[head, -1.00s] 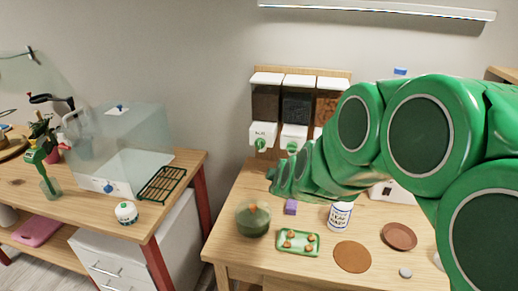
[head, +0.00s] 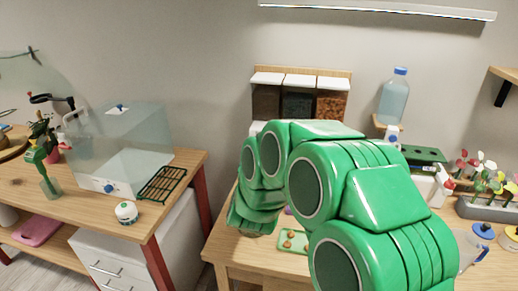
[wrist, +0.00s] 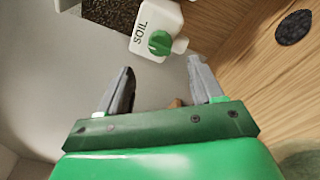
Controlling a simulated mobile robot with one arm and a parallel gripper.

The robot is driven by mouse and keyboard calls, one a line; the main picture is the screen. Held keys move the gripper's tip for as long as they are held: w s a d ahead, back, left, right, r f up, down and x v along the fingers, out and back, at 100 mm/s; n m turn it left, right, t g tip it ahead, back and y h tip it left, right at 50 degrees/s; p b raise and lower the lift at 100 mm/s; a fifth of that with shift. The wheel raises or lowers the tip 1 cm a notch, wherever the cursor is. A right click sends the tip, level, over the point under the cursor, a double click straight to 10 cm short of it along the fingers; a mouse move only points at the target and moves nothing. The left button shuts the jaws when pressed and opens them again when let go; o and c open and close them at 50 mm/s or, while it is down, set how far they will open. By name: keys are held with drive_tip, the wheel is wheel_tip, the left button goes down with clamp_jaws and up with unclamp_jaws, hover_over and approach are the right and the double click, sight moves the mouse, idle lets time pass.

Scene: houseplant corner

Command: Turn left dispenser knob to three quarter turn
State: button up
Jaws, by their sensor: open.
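Three dispensers with white lids hang on a wooden board at the back wall. The left dispenser (head: 266,101) holds dark brown contents; my arm hides its knob in the head view. The wrist view shows a white dispenser front (wrist: 147,22) marked SOIL, with a green knob (wrist: 160,42) on it; its dark contents match the left dispenser. My gripper (wrist: 163,84) is open and empty, its two fingers spread below the knob in the picture and apart from it. My arm hides the gripper in the head view.
The middle dispenser (head: 298,102) and right dispenser (head: 331,104) stand close beside. The wooden table below holds a green tray (head: 290,240), partly covered by my arm. A water bottle (head: 394,96) stands on a shelf to the right. A dark oval (wrist: 293,27) lies on the wood.

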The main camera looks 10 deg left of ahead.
drive_tip(key=w, duration=0.7)
drive_tip(key=shift+w+a, duration=0.15)
drive_tip(key=shift+a, duration=0.3)
drive_tip(key=shift+c, duration=0.5)
drive_tip(key=c, duration=0.9)
